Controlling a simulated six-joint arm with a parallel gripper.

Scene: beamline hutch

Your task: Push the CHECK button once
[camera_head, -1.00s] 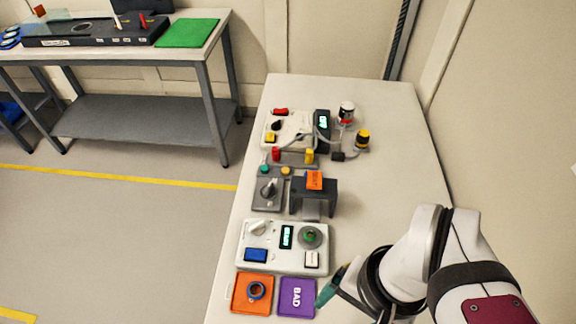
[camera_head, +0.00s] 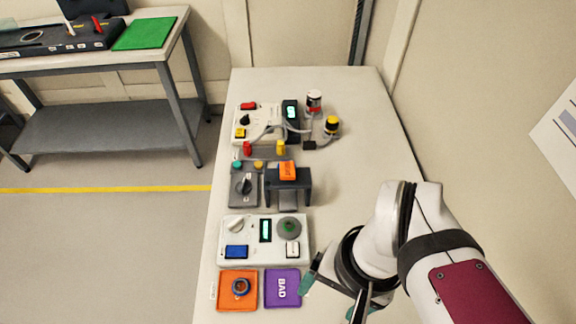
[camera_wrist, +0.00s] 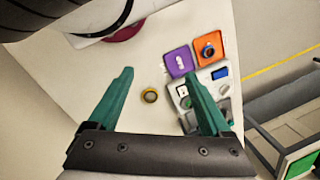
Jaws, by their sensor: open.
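A white control box (camera_head: 220,258) stands on the table. It carries a blue button (camera_head: 236,252), a white button (camera_head: 292,249), a white knob (camera_head: 236,225), a small lit display (camera_head: 265,230) and a round dial with a green centre (camera_head: 289,227). Lettering on the buttons is too small to read, so I cannot tell which is CHECK. My gripper (camera_head: 332,294) is open, right of the purple BAD pad. In the wrist view the gripper (camera_wrist: 158,75) has its green fingers spread with nothing between the tips; the right finger partly covers the box, whose blue button (camera_wrist: 220,73) shows.
Orange pad (camera_head: 223,301) with a dark ring (camera_head: 240,287), and the purple pad (camera_head: 272,300), lie before the box. Behind stand a grey knob unit (camera_head: 243,199), a dark bracket (camera_head: 301,186) and another white box (camera_head: 260,112). The table's right side is clear.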

